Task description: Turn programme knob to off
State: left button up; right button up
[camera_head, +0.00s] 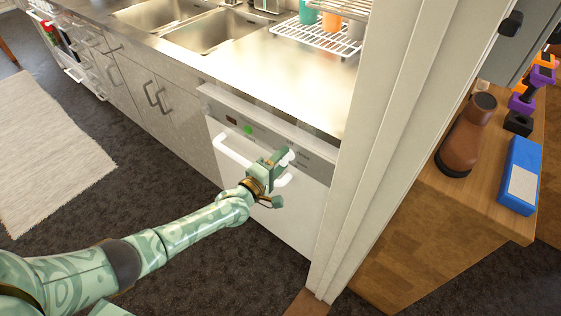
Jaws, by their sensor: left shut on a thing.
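The dishwasher (300,215) has a white front with a grey control panel (232,107) along its top and a white bar handle (232,156). A green light (248,129) and a small dark display show on the panel's left part. My left gripper (284,159) is at the right part of the panel, shut on the white programme knob (290,155). The gripper hides much of the knob, and its pointer setting cannot be read. My right gripper is not in view.
A steel counter with two sinks (207,32) and a wire rack (318,38) with cups is above. A pale wall post (375,140) stands close right of the dishwasher.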

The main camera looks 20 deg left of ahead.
pick_arm(q)
jog(key=shift+f+n, duration=0.1)
jog(key=shift+n, duration=0.3)
jog(key=o, duration=1)
jog(key=p+v, duration=0.4)
jog(key=v, duration=1.2)
jog(key=shift+s, duration=0.2)
